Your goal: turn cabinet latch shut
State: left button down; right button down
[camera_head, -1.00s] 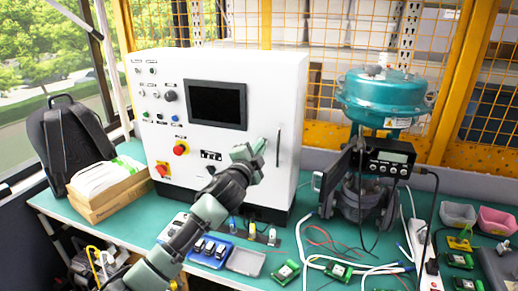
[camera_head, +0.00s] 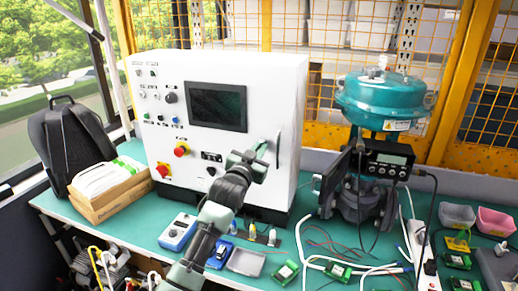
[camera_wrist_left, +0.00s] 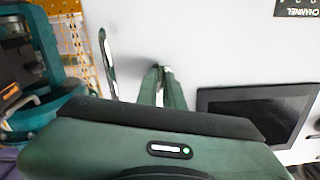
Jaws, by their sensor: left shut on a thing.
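The white control cabinet (camera_head: 255,100) stands on the green table, its front facing me. Its long vertical handle (camera_head: 278,150) is on the front's right side and shows in the left wrist view (camera_wrist_left: 108,50). My left gripper (camera_head: 261,149) is at the cabinet front, just left of that handle and apart from it. In the left wrist view the green fingers (camera_wrist_left: 162,84) are closed together on a small pale metal piece at the cabinet face, which looks like the latch (camera_wrist_left: 163,70). The fingers hide most of it, so its angle cannot be told. My right gripper is not in view.
A dark screen (camera_head: 217,106) and a red knob (camera_head: 181,149) sit left of my gripper on the cabinet front. A teal valve actuator (camera_head: 383,100) stands to the right.

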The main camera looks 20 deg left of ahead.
pick_arm(q)
jog(key=shift+n, duration=1.2)
jog(key=shift+f+p, duration=0.1)
jog(key=shift+p, duration=0.2)
jog(key=c, duration=1.5)
grip_release()
jog(key=shift+c, duration=0.2)
jog(key=s+b, duration=0.2)
jog(key=s, duration=0.5)
jog(key=shift+s+a, duration=0.15)
jog(key=shift+s, duration=0.25)
